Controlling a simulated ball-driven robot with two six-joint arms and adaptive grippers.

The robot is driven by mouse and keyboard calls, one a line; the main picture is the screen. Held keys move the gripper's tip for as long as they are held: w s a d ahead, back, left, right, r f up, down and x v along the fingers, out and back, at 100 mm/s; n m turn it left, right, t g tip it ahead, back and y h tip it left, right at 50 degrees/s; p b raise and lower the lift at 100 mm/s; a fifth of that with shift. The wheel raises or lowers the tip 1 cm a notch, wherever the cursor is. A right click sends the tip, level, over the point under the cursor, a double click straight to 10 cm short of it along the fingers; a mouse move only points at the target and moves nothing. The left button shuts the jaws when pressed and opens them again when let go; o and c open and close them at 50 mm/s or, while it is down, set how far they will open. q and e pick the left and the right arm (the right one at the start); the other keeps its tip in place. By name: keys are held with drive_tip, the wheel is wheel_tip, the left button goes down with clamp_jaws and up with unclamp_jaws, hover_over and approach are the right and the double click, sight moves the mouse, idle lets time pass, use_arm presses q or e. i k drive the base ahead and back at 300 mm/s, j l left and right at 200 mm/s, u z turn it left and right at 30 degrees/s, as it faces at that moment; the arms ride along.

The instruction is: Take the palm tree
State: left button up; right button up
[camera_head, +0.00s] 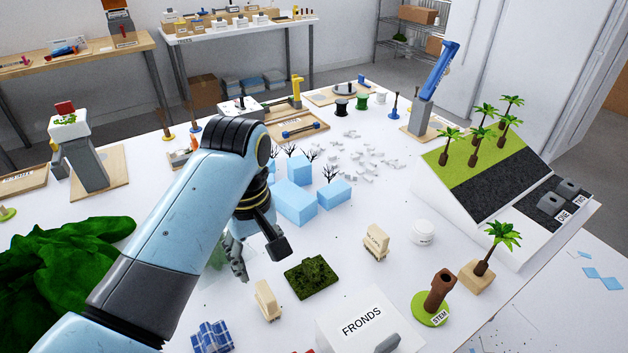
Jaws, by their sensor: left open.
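A palm tree (485,259) with a brown trunk and green fronds stands upright in a tan wooden block (477,278) at the right front of the table. Several more palm trees (476,148) stand on the green strip of the sloped landscape model (468,182) behind it. My left gripper (258,262) is open and empty above the table, well to the left of the palm tree in the block. My left arm hides part of the table behind it. My right gripper is not in view.
A brown stem on a green disc labelled STEM (437,292) stands just left of the block. A white FRONDS box (358,320), a mossy green square (312,277), a small cream block (376,243) and a white round tub (422,232) lie between. Blue foam blocks (297,202) stand behind.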

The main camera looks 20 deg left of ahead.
sight(504, 233)
drive_tip(key=k+l, duration=0.65)
drive_tip(key=k, duration=0.25)
